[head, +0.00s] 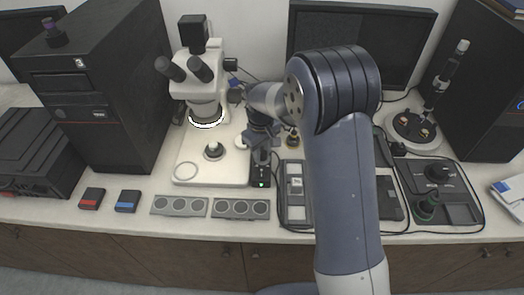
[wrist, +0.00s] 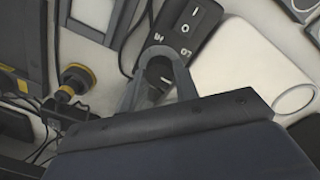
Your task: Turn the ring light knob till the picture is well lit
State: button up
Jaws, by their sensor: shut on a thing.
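The ring light control box (head: 261,183) is a small black box with a green lamp, at the right edge of the microscope's white base. In the wrist view the box (wrist: 187,27) shows white markings. My gripper (head: 262,150) comes down on the box from above and is shut on the ring light knob (wrist: 158,73), which is mostly hidden between the fingers; the gripper also shows in the wrist view (wrist: 160,60). The ring light (head: 206,124) glows white under the microscope head (head: 200,85). The visible part of the monitor screen (head: 420,50) is dark.
The microscope's white base (head: 185,178) lies left of the box. A grey panel (head: 296,212) stands close on its right. Grey trays with round wells (head: 240,209) and red (head: 91,198) and blue (head: 127,201) boxes lie along the front. A black-and-yellow knob (wrist: 72,80) shows left.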

jog(key=m, duration=0.4)
jog(key=shift+m+b, duration=0.3)
jog(key=shift+b, duration=0.1)
jog(key=shift+w+m, duration=0.1)
jog(key=shift+m, duration=2.1)
jog(key=o, duration=1)
jog(key=shift+r, duration=0.1)
notch_tip(320, 180, up, 11)
jog(key=shift+a+f+b, duration=0.15)
jog(key=shift+b, duration=0.5)
